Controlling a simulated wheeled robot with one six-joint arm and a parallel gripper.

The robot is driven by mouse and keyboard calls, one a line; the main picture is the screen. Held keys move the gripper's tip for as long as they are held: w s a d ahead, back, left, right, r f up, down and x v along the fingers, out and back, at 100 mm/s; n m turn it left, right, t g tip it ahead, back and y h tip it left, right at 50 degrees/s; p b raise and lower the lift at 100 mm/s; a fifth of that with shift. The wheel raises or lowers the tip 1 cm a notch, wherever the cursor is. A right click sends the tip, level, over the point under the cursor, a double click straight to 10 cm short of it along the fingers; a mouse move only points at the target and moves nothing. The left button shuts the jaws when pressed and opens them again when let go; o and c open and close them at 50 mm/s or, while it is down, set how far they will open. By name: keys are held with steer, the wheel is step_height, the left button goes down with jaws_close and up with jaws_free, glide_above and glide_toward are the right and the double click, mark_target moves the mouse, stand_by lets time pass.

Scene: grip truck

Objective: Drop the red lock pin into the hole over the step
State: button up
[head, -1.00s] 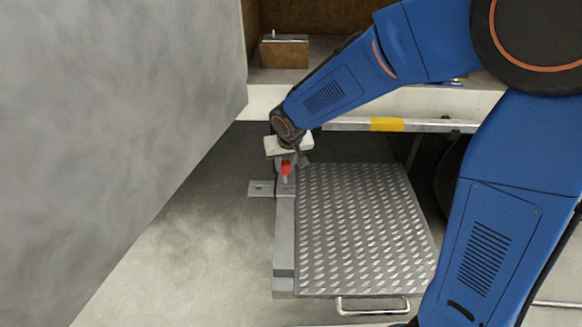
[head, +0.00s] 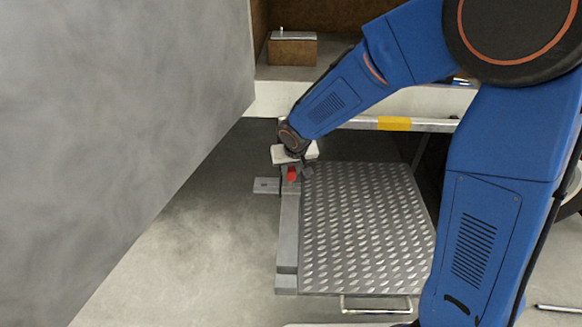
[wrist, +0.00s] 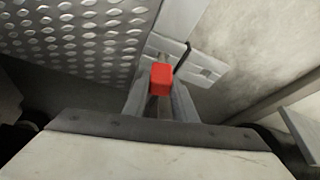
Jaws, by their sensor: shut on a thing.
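The red lock pin shows as a red block-shaped head (head: 292,174) at the far left corner of the step, and it also shows in the wrist view (wrist: 161,78). My gripper (wrist: 160,103) is shut on the pin, its two grey fingers reaching to either side of it. The tread-plate step (head: 362,225) lies to the right, with a grey rail (head: 288,235) along its left side. A grey bracket plate with a slot (wrist: 190,62) lies just beyond the pin in the wrist view. The hole and the pin's lower end are hidden.
A large grey panel (head: 120,120) fills the left. The truck's edge with a yellow-marked bar (head: 394,124) runs behind the step. A wooden block (head: 292,50) stands on the truck bed. Bare floor (head: 190,245) lies left of the rail.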

mark_target(291, 177)
steer(key=shift+f, duration=1.4)
steer(key=shift+f, duration=0.2)
steer(key=o, duration=1.2)
steer(key=shift+c, duration=0.2)
steer(key=shift+r, duration=0.1)
steer(key=v, duration=1.7)
steer(key=s+d+r+m, duration=0.1)
steer(key=s+d+r, duration=0.3)
steer(key=d, duration=0.5)
steer(key=s+d+r, duration=0.2)
steer(key=s+d, duration=0.3)
steer(key=d, duration=0.4)
steer(key=s+d, duration=0.5)
steer(key=s, duration=0.2)
steer(key=s+d+m+h, duration=0.1)
steer(key=s+d, duration=0.4)
steer(key=s, duration=0.3)
steer(key=shift+s+d+f+m+t, duration=0.15)
steer(key=shift+d+f+m+t, duration=0.05)
steer(key=shift+f+m+t, duration=0.15)
